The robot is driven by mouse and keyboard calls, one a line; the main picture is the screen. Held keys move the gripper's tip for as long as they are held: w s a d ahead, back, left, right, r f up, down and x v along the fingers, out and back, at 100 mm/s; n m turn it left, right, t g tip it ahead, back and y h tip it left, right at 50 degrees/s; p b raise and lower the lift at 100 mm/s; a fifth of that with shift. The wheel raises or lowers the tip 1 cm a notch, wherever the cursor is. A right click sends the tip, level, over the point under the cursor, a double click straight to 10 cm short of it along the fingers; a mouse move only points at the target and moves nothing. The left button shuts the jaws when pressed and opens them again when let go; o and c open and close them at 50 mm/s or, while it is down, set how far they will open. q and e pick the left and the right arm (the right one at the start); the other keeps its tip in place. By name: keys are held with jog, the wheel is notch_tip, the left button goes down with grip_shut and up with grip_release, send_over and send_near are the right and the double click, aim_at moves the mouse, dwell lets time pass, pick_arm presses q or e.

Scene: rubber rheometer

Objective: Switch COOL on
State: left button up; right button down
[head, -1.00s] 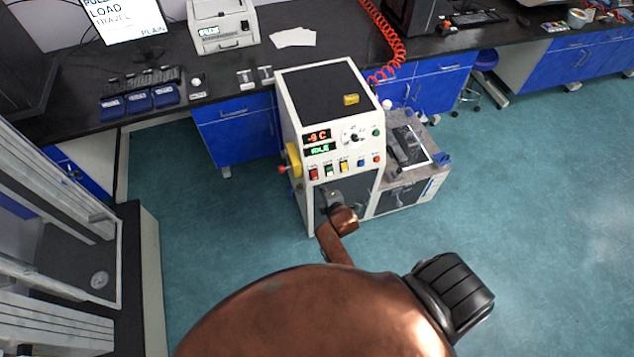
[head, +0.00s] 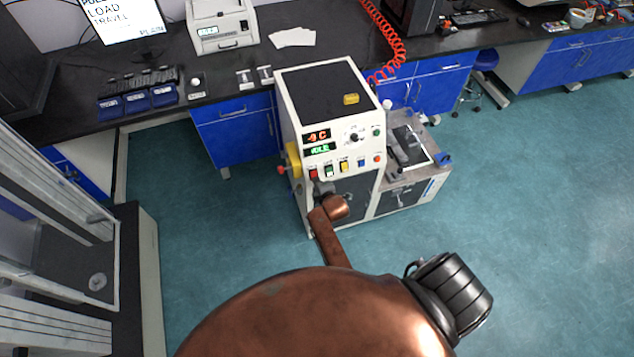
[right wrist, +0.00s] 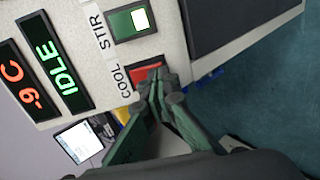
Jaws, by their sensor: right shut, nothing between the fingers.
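The COOL switch is a red rocker (right wrist: 146,72) beside the printed word COOL; in the head view it is the leftmost switch (head: 313,174) in the row on the white machine (head: 360,122). My right gripper (right wrist: 154,84) is shut and empty, its fingertips at the red rocker and covering part of it. I cannot tell whether they touch it. In the head view this gripper (head: 322,187) is just below the switch row, partly hidden by my arm. The displays read -9 C (right wrist: 22,84) and IDLE (right wrist: 57,68). My left gripper is not in view.
The green STIR switch (right wrist: 132,21) is close beside COOL. Yellow, blue and other switches continue the row, with a dial (head: 354,137) above. A yellow part with a red knob (head: 291,162) projects from the machine's left side. Open floor (head: 520,220) lies to the right.

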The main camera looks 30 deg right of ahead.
jog(key=shift+w+d+f+t+h+b, duration=0.1)
jog(key=shift+w+f+t+h+b, duration=0.25)
jog(key=shift+b, duration=0.7)
jog(key=shift+s+r, duration=0.1)
jog(key=shift+r, duration=0.05)
jog(key=shift+r+p, duration=0.7)
jog(key=shift+p, duration=0.1)
jog(key=shift+s, duration=0.1)
